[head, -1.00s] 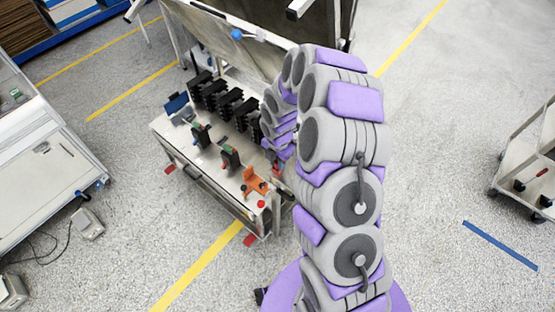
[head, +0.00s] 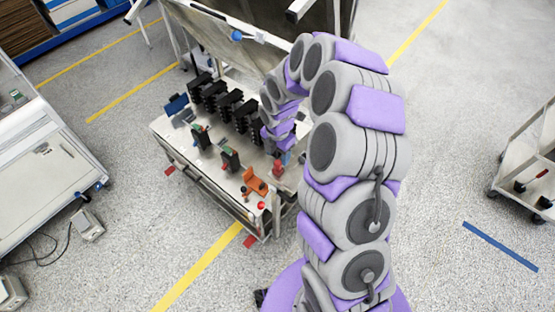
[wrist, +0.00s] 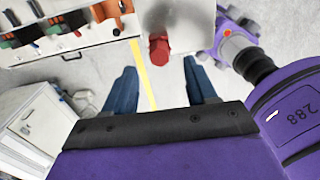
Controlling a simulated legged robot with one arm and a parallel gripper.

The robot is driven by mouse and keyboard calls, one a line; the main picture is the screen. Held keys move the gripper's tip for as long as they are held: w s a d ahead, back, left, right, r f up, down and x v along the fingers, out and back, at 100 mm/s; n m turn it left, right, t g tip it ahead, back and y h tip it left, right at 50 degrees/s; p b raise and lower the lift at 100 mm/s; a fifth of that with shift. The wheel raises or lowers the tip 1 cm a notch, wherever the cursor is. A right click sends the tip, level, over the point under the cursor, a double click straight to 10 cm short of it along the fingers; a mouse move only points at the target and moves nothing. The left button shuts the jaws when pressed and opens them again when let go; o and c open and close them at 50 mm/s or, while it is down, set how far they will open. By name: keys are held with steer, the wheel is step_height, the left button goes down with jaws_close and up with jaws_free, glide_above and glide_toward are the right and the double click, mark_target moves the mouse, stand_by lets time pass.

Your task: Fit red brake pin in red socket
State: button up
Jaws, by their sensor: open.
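A red upright piece (head: 277,168), which looks like the red pin, stands near the right end of the bench top in the head view. In the wrist view it is a red cylinder (wrist: 158,50) at the bench edge. My gripper (wrist: 160,68) is open, with its two blue fingers apart and empty. The red cylinder appears in line with the gap between the fingertips, just beyond them; I cannot tell the exact distance. In the head view my gripper (head: 286,157) is just above and beside the red piece, partly hidden by my arm. I cannot make out the red socket for certain.
An orange bracket (head: 254,183) and a red button (head: 262,205) are on the bench's near end. Black breaker blocks (head: 222,102) stand in rows farther back. A tilted panel (head: 225,40) rises behind the bench.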

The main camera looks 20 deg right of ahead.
mark_target(278, 163)
step_height(278, 163, up, 12)
stand_by(0.3)
steer(key=shift+f, duration=0.15)
steer(key=s+m+g+b, duration=0.1)
steer(key=s+m+b, duration=0.9)
steer(key=s+m, duration=1.5)
steer(key=s, duration=0.9)
steer(key=shift+g+b, duration=0.4)
